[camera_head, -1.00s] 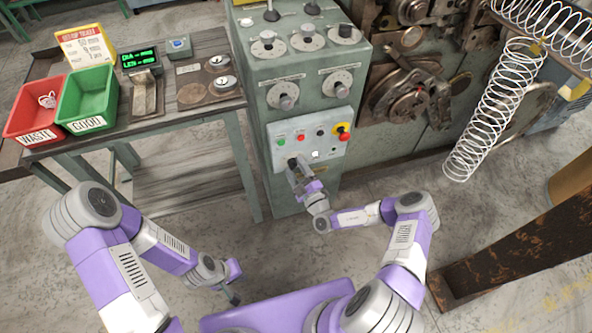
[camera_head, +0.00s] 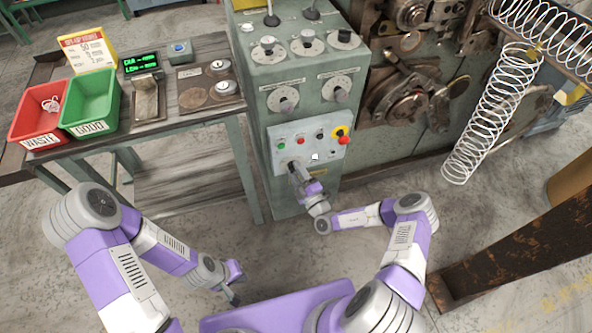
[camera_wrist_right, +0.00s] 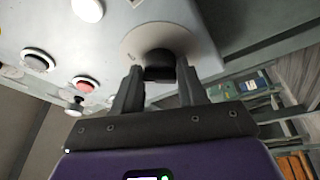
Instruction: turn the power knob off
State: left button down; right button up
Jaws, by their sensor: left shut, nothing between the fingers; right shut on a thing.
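The power knob (camera_wrist_right: 160,72) is a black knob on a pale round plate, in the right wrist view. My right gripper (camera_wrist_right: 160,82) is shut on it, a finger on each side. In the head view the right gripper (camera_head: 294,166) reaches the lower left of the light control panel (camera_head: 325,153) and mostly hides the knob. The knob's exact angle is hard to tell. My left gripper (camera_head: 234,300) is shut and empty, low over the floor, away from the machine.
The panel also has a green button (camera_head: 281,146), a red button (camera_head: 301,141) and a red emergency stop on yellow (camera_head: 342,135). Several dials sit above. A table with a red bin (camera_head: 38,112) and a green bin (camera_head: 90,100) stands left. A wire coil (camera_head: 495,115) hangs right.

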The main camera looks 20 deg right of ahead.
jog(key=n+g+p, duration=0.1)
jog(key=n+p, duration=0.3)
jog(key=p, duration=0.1)
jog(key=n+g+p, duration=0.1)
jog(key=n+p, duration=0.3)
jog(key=p, duration=0.1)
jog(key=n+g+p, duration=0.2)
jog(key=n+p, duration=0.2)
jog(key=n, duration=0.1)
jog(key=shift+s+r+p, duration=0.1)
jog(key=shift+r+p, duration=0.3)
jog(key=shift+f+n+h+p, duration=0.15)
jog(key=shift+n+h+p, duration=0.55)
jog(key=shift+n+p, duration=1)
jog(key=shift+d, duration=0.1)
jog(key=o, duration=1)
